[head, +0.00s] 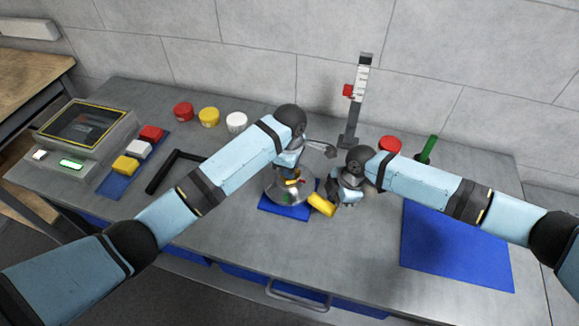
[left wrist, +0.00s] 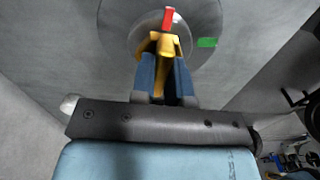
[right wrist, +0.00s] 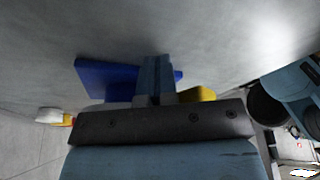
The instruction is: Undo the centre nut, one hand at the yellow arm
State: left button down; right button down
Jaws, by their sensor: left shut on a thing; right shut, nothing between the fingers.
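The hub is a round metal disc (head: 283,193) on a blue base (head: 288,212) near the table's front. A green mark (left wrist: 207,42) shows on the disc in the left wrist view. The yellow centre nut (left wrist: 163,44), with a red piece (left wrist: 168,19) beyond it, is between the fingers of my left gripper (left wrist: 164,75). In the head view the left gripper (head: 289,174) is over the disc and partly hides the nut. The yellow arm (head: 321,204) sticks out at the disc's right. My right gripper (head: 345,197) is shut and empty just right of it; touching cannot be told.
A scale post (head: 352,110) with a red slider stands behind. Red, yellow and white caps (head: 209,117) line the back left. A black angled bar (head: 173,168) and a console (head: 85,140) are at left. A blue mat (head: 455,250) lies clear at right.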

aim_at(323, 208)
jog(key=shift+s, duration=0.1)
jog(key=shift+s+a, duration=0.95)
jog(key=shift+s, duration=0.15)
jog(key=shift+s+a, duration=0.1)
jog(key=shift+s+a, duration=0.8)
jog(key=shift+a, duration=0.3)
